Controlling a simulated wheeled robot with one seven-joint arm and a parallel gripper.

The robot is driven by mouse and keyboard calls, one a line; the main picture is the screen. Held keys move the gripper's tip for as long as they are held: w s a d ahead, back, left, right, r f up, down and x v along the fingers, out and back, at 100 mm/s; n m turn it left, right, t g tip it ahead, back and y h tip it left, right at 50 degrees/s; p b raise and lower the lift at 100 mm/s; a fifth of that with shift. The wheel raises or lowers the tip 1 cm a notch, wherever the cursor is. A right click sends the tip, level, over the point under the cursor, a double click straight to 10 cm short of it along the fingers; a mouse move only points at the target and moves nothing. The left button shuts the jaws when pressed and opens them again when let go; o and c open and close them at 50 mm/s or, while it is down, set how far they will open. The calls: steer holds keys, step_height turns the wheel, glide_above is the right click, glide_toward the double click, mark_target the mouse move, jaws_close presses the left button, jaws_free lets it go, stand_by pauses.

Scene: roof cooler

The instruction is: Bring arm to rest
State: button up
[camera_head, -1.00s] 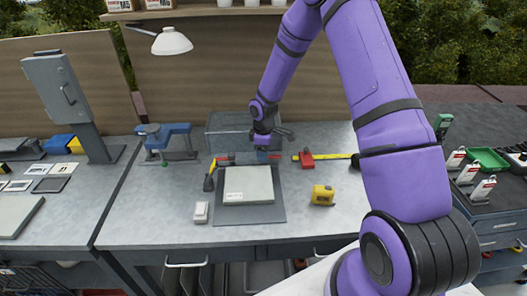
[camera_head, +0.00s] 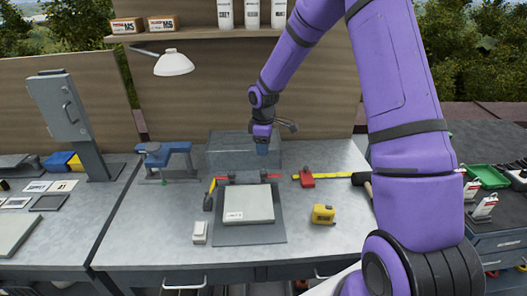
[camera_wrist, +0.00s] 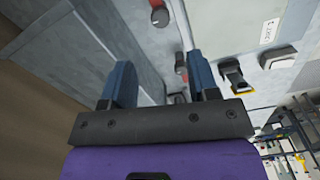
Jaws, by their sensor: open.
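My purple arm reaches over the workbench from the right. My gripper (camera_head: 262,148) hangs above the back of the bench, in front of a clear box, behind the grey mat. In the wrist view my gripper (camera_wrist: 163,92) shows two blue fingers spread apart, with nothing held between them. The fingertips are clear of the bench top in the head view. A flat pale panel (camera_head: 247,203) lies on the dark grey mat (camera_head: 250,236) in front of the gripper.
A clear box (camera_head: 222,150) stands behind the gripper. Around the mat lie a yellow tape measure (camera_head: 323,214), a red-and-yellow tool (camera_head: 307,179) and a small white block (camera_head: 200,232). A blue vise (camera_head: 163,156) is left. A lamp (camera_head: 174,64) and shelf (camera_head: 200,34) are above.

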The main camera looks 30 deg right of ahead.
steer(key=shift+r, duration=0.1)
stand_by(0.4)
steer(key=s+a+r+m+t+h, duration=0.1)
steer(key=s+r+m, duration=0.2)
steer(key=s+r, duration=0.6)
steer(key=s+a+r+m+t, duration=0.15)
steer(key=s+r, duration=0.35)
steer(key=r, duration=0.8)
steer(key=s+r+m+t, duration=0.1)
steer(key=s+r+m, duration=0.2)
steer(key=s, duration=0.8)
steer(key=s+a+r+m+t+y, duration=0.1)
steer(key=s+r+m, duration=0.2)
steer(key=s, duration=0.7)
steer(key=shift+s+a+r+t, duration=0.2)
steer(key=shift+s+r+t, duration=0.15)
steer(key=shift+r, duration=0.35)
steer(key=shift+m, duration=0.25)
